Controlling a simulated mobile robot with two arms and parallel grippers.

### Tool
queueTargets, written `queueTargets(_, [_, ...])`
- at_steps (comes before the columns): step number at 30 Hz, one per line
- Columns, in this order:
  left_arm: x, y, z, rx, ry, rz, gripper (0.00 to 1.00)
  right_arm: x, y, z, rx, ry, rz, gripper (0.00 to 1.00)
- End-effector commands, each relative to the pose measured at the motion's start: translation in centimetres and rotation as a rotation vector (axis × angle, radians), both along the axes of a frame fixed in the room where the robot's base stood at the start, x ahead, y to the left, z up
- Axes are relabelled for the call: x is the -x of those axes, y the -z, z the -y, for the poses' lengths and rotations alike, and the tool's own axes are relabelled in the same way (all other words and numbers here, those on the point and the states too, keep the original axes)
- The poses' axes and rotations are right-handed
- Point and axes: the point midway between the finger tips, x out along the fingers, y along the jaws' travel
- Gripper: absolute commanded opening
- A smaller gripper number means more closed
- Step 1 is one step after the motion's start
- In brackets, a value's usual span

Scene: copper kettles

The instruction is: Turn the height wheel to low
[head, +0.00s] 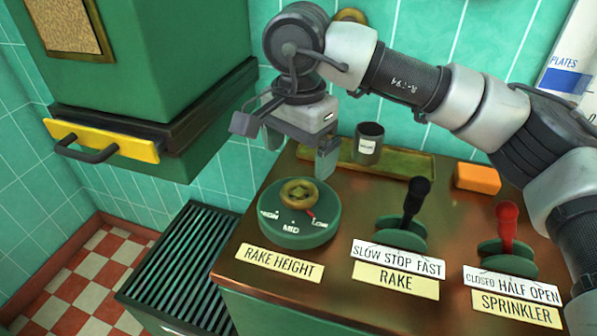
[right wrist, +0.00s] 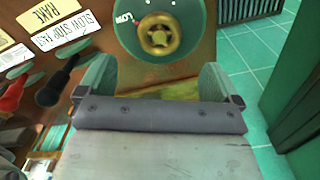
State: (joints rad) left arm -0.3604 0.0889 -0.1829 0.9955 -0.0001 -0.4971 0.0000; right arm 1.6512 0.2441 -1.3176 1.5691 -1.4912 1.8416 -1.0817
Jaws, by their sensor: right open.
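The brass height wheel (head: 297,193) sits on a round green dial (head: 272,232) marked HIGH, MID and LOW, above the RAKE HEIGHT label (head: 279,262). A small red pointer at the wheel's edge lies beside LOW. My right gripper (head: 287,140) is above and behind the dial, open and empty, apart from the wheel. In the right wrist view the wheel (right wrist: 160,35) is beyond the open fingers (right wrist: 158,82), with LOW and the red mark at its left. My left gripper is not in view.
The black-knobbed rake lever (head: 416,200) and red-knobbed sprinkler lever (head: 507,222) stand right of the dial. A dark cup (head: 369,143) and an orange block (head: 477,178) are behind. A green cabinet with a yellow handle plate (head: 100,140) is at left.

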Motion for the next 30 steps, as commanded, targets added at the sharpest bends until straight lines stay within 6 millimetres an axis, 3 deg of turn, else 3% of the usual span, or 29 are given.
queueTargets(6, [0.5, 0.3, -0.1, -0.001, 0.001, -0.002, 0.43, 0.0, -2.8, -0.1, -0.001, -0.001, 0.001, 0.94])
queueTargets(20, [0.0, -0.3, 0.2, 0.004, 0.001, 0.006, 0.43, 0.0, -3.8, 0.0, 0.0, -0.001, 0.0, 0.94])
queueTargets(23, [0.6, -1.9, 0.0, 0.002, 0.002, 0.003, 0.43, 0.0, -5.8, 0.0, -0.001, -0.001, 0.001, 0.94])
queueTargets(30, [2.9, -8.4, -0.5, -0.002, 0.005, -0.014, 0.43, 0.0, -13.8, 0.0, 0.0, -0.001, 0.0, 0.94])
